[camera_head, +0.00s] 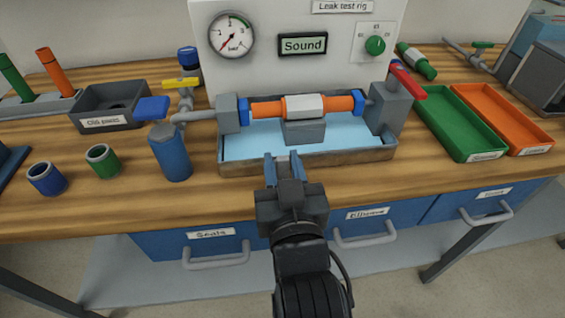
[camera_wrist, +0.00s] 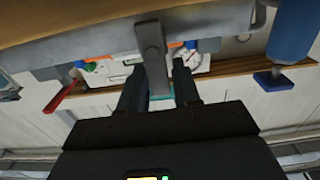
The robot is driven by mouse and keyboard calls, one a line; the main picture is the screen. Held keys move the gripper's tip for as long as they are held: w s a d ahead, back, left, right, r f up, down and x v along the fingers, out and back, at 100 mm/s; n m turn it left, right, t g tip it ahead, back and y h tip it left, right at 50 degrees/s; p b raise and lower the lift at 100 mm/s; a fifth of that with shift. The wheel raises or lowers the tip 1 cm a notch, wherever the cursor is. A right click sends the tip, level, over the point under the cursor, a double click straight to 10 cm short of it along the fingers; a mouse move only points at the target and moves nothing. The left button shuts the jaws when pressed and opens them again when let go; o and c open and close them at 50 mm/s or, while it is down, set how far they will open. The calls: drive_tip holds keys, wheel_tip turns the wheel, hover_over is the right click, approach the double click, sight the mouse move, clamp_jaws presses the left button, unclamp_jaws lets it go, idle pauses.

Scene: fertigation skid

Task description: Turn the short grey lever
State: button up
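The short grey lever (camera_wrist: 152,55) shows in the wrist view as a flat bar with a rounded end and a pivot mark. In that view its free end lies in line with the gap between my fingers. My gripper (camera_wrist: 160,88) is open, with space on both sides of the lever; I cannot tell how deep the lever sits between the fingers. In the head view my gripper (camera_head: 284,157) is at the front edge of the shallow tray (camera_head: 350,162), below the orange pipe (camera_head: 268,107). I cannot make out the lever there; my gripper may hide it.
A blue cylinder (camera_head: 170,155) with a blue handle stands left of the tray. A red lever (camera_head: 407,82) is at the right pipe clamp. Green (camera_head: 462,148) and orange trays lie to the right. Drawer handles (camera_head: 216,260) stick out below the bench.

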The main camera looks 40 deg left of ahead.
drive_tip(key=v, duration=0.7)
drive_tip(key=shift+d+b, duration=0.15)
drive_tip(key=shift+b, duration=0.2)
drive_tip(key=shift+s, duration=0.15)
idle(0.7)
